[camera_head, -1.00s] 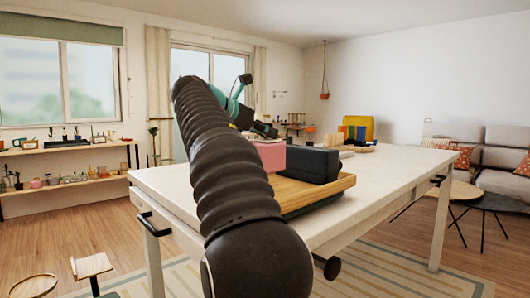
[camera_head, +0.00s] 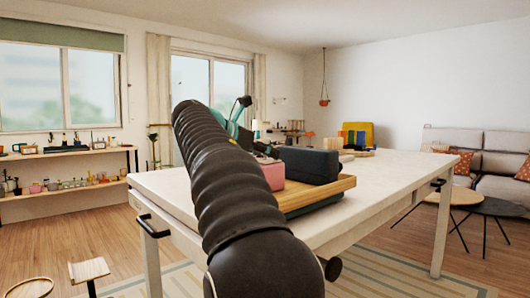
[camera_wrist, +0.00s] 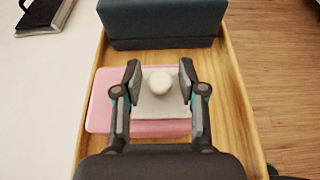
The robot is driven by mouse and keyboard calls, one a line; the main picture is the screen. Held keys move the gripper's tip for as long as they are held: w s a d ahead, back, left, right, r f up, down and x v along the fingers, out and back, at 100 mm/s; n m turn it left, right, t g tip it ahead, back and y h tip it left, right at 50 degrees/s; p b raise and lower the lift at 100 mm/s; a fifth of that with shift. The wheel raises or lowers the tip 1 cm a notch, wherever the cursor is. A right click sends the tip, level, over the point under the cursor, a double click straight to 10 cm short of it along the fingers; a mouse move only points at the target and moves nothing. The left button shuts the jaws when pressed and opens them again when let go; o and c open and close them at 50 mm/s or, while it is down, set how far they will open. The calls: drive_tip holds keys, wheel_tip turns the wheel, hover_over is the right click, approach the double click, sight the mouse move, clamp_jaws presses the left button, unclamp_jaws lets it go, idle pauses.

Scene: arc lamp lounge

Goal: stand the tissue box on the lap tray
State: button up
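The tissue box (camera_wrist: 106,113) is pink, with a pale grey raised top and a white tuft; it also shows in the head view (camera_head: 273,176). It is upright, low inside the wooden lap tray (camera_wrist: 238,118), beside the dark box. Whether its base touches the tray floor is hard to tell. My gripper (camera_wrist: 160,82) points down, its two fingers against opposite sides of the grey top, with the tuft between them. In the head view my arm hides part of the box and of the tray (camera_head: 318,200).
A dark blue-grey box (camera_wrist: 165,25) stands in the tray at the far end and also shows in the head view (camera_head: 310,165). The white table (camera_head: 385,175) is bare to the right; a yellow item (camera_head: 358,134) and wooden pieces stand at its back. A dark object (camera_wrist: 45,14) lies left of the tray.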

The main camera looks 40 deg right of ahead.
drive_tip(key=shift+r, duration=0.15)
drive_tip(key=shift+a+r, duration=0.15)
drive_tip(key=shift+a, duration=0.15)
drive_tip(key=p+v, duration=0.2)
drive_tip(key=v, duration=0.9)
drive_tip(key=shift+a, duration=0.2)
drive_tip(key=shift+s, duration=0.1)
idle(0.6)
